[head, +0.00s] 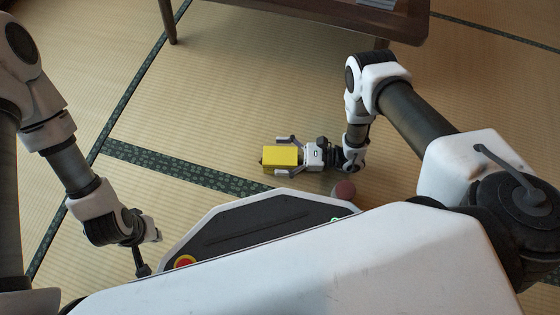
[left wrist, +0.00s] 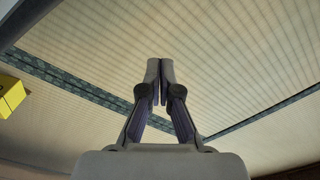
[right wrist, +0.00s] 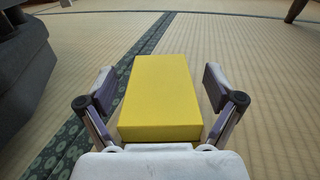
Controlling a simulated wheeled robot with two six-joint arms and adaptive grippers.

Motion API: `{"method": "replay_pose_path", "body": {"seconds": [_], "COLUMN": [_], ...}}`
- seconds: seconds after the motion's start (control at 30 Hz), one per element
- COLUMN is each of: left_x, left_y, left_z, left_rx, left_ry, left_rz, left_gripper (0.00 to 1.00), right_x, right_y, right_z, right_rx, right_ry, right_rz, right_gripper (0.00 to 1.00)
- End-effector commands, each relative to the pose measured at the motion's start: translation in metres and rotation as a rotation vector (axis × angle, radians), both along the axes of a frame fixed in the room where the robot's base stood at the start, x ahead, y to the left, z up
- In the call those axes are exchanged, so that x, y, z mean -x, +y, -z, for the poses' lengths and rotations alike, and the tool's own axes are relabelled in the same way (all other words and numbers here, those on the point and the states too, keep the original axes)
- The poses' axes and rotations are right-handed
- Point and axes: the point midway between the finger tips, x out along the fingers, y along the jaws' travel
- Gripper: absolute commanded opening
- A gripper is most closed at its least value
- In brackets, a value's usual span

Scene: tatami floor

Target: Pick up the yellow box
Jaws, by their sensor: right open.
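The yellow box (head: 280,156) lies on the tatami floor in front of my base in the head view. It also shows at the left edge of the left wrist view (left wrist: 10,96). In the right wrist view the yellow box (right wrist: 162,95) lies between the two fingers of my right gripper (right wrist: 162,95), with a gap on each side. My right gripper is open around the box and not closed on it. My left gripper (left wrist: 160,80) has its fingertips together, with nothing between them, away from the box. In the head view it (head: 143,270) is low at the left, partly hidden.
A dark wooden table (head: 300,12) stands at the back, with its legs on the floor. A round reddish-brown object (head: 344,190) shows by my base, below my right gripper. Dark green tatami borders (head: 190,168) cross the floor. Open floor lies left of the box.

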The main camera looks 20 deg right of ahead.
Motion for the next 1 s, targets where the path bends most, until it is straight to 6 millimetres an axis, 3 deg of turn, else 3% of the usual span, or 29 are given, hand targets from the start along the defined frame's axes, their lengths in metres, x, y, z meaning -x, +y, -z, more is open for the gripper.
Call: {"method": "replay_pose_path", "body": {"seconds": [0.17,0.2,0.37,0.73,0.87,1.0], "left_x": [0.0,0.0,0.0,0.0,0.005,0.011], "left_y": [0.0,0.0,0.0,0.0,0.0,-0.001], "left_z": [-0.001,-0.001,-0.001,-0.004,-0.024,-0.051], "left_rx": [0.0,0.0,0.0,0.0,0.003,0.006], "left_ry": [-0.001,-0.001,-0.001,0.001,0.013,0.029], "left_rz": [0.001,0.0,0.001,0.0,-0.005,-0.012], "left_gripper": [0.0,0.0,0.0,0.0,0.0,0.0], "right_x": [0.0,0.0,0.0,0.0,-0.001,-0.001], "right_y": [0.001,0.001,0.001,0.0,0.0,0.0], "right_z": [-0.001,-0.001,-0.001,-0.005,-0.03,-0.068], "right_rx": [0.001,0.001,0.001,0.001,0.0,0.0], "right_ry": [0.0,0.0,0.0,0.0,-0.001,0.0], "right_rz": [0.001,0.001,0.001,0.001,0.001,0.001], "right_gripper": [0.92,0.85,0.3,0.29,0.28,0.28]}}
